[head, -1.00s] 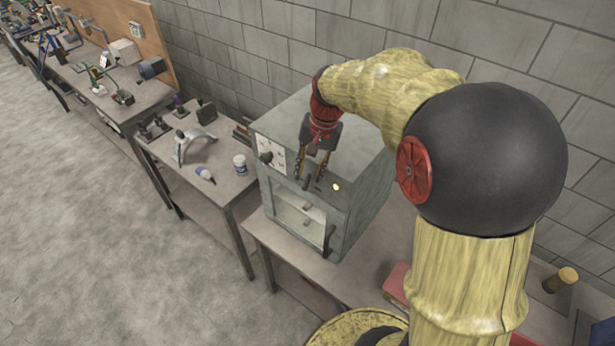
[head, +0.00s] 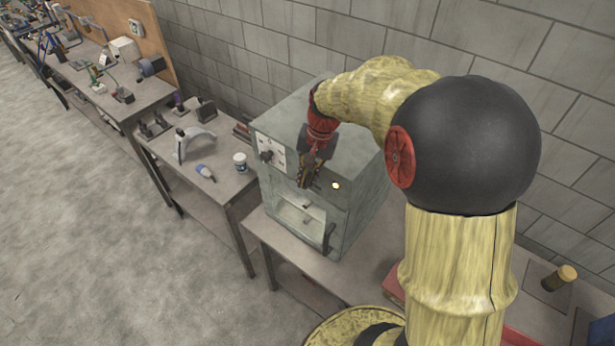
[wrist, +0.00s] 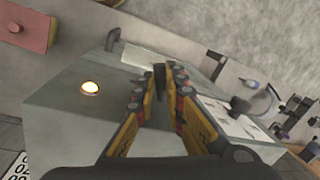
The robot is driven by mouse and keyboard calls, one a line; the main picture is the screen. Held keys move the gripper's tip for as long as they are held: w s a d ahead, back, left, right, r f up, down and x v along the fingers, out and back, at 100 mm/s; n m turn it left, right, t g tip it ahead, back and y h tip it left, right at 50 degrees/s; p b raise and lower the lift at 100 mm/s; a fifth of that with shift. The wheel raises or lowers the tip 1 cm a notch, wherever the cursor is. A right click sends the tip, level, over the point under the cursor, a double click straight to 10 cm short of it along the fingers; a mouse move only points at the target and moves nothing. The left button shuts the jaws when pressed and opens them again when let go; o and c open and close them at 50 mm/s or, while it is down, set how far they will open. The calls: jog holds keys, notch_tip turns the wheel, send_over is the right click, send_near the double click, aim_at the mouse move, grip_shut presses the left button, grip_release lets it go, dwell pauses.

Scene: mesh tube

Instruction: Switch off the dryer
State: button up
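The dryer (head: 350,205) is a grey-green metal cabinet on a bench; it also shows in the wrist view (wrist: 65,120). A white panel (head: 270,150) with a black knob (head: 265,156) is at the front's left. My gripper (head: 309,183) is at the front, between panel and lamp. In the wrist view, its fingers (wrist: 158,88) are partly open around a small dark piece (wrist: 160,76), apparently a switch. Contact cannot be told; the head view hides this piece.
A dark door handle (head: 329,238) stands out below the lamp. A block wall is behind. The floor at left is clear.

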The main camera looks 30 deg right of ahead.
grip_shut()
jog(key=shift+w+a+m+t+h, duration=0.1)
jog(key=shift+w+a+m+h, duration=0.25)
jog(key=shift+m, duration=1.25)
jog(key=shift+w+a+m+t+h, duration=0.15)
jog(key=shift+w+m, duration=0.45)
jog(key=shift+m, duration=1)
jog(key=shift+w+a+m+t+h, duration=0.1)
jog(key=shift+w+a+m+h, duration=0.25)
jog(key=shift+m, duration=1.25)
jog(key=shift+w+d, duration=0.1)
jog(key=shift+o, duration=2.3)
grip_release()
jog(key=shift+o, duration=0.6)
jog(key=shift+r, duration=0.1)
